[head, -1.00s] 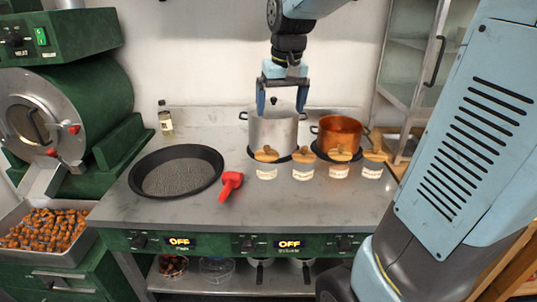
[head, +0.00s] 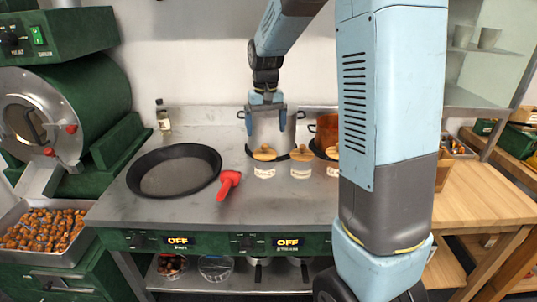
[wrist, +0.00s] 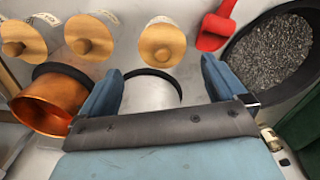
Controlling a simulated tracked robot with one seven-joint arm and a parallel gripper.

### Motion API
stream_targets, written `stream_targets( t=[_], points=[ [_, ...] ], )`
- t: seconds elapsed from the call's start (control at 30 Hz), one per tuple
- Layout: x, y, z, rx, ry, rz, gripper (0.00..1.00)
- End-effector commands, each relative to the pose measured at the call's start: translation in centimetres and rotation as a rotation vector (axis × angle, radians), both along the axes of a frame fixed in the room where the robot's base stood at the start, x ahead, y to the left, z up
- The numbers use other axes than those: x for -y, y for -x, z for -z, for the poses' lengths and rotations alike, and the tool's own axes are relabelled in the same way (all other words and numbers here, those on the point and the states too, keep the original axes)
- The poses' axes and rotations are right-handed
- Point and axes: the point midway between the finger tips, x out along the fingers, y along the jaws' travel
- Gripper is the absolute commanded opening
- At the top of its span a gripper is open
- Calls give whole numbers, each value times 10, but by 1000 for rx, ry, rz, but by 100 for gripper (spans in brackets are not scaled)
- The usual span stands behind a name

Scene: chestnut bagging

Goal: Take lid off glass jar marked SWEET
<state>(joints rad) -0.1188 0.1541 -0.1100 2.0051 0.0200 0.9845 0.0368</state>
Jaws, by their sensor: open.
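A row of small glass jars with round wooden knobbed lids stands on the steel worktop: a left jar (head: 264,172), a middle jar (head: 301,172) and a third one (head: 334,171) partly behind my arm. Their paper labels are too small to read, so I cannot tell which is SWEET. Three wooden lids show in the wrist view, the nearest-to-centre lid (wrist: 161,43), a second lid (wrist: 88,36) and a third lid (wrist: 22,40). My gripper (head: 266,124) is open and empty, pointing down over the steel pot, behind the left jar and above it.
The steel pot (head: 273,138) and copper pot (head: 325,130) stand behind the jars. A red scoop (head: 228,184) and a wide black pan (head: 206,160) lie to the left. A small bottle (head: 163,117) stands at the back. A wooden table (head: 490,195) is at the right.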

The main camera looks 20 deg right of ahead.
Motion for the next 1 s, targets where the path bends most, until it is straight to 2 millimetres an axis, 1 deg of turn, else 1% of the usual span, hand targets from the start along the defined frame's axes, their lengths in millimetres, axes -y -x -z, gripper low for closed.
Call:
stream_targets(
  t=[0.03, 0.1, 0.37, 0.6, 0.7, 0.8, 1.0],
  points=[
    [0, 0, 8, -2, 0, 0, 98],
    [0, 0, 16, -2, 0, 0, 98],
    [0, -1, 32, -1, 0, -1, 98],
    [-2, -3, 63, -2, 0, -1, 98],
    [-2, -4, 73, -1, 0, -1, 98],
    [-2, -4, 78, 1, 0, -1, 98],
    [-2, -4, 78, 1, 0, -1, 98]
  ],
)
